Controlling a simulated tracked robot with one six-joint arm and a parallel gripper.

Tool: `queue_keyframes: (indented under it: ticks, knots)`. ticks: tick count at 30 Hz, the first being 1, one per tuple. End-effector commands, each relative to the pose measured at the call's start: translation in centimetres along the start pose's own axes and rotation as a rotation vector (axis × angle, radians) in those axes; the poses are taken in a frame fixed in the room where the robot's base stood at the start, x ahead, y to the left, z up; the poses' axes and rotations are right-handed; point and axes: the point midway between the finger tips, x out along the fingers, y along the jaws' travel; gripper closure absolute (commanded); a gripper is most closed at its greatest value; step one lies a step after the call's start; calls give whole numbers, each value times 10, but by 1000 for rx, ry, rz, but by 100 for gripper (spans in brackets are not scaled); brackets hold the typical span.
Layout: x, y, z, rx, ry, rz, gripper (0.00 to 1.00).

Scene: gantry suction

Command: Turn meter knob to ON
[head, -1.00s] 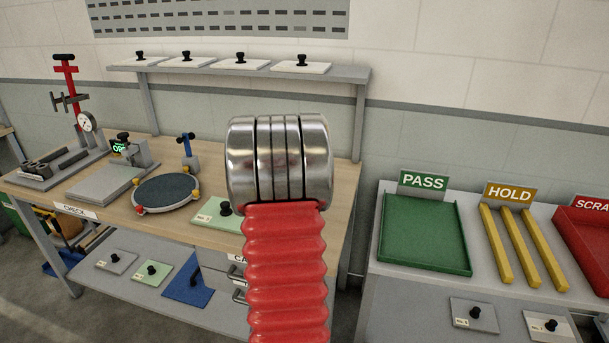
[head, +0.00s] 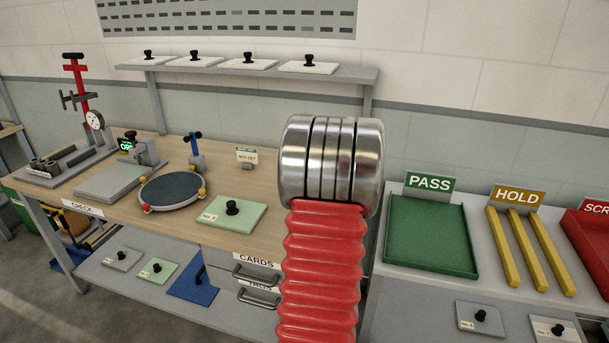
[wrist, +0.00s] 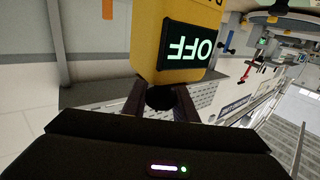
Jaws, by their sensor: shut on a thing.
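The yellow meter (wrist: 150,40) fills the upper middle of the wrist view, and its lit display (wrist: 188,47) reads OFF, upside down in the picture. A dark round knob (wrist: 160,96) sits just below the meter body. My gripper (wrist: 160,101) has its two fingers on either side of the knob and is shut on it. The knob's pointer and marks are too dark to make out. Neither the gripper nor the yellow meter can be made out in the head view, where my red and metal arm stands in front.
The head view shows a wooden bench (head: 120,205) with a round dark plate (head: 172,190) and a green card with a black knob (head: 231,214). A green PASS tray (head: 430,235) and yellow HOLD bars (head: 518,240) are at the right. A shelf (head: 240,72) runs behind.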

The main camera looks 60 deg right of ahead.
Motion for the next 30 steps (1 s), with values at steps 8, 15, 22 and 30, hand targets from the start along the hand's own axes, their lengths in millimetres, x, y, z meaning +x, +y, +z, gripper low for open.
queue_keyframes:
  ticks: [8, 15, 22, 30]
  knots:
    - [0, -4, 0, -1, 1, -154, 97]
    - [-2, -9, 0, -2, 1, -298, 97]
    - [-3, -15, 1, -1, 0, -441, 97]
    - [-6, -20, 0, -1, 1, -588, 97]
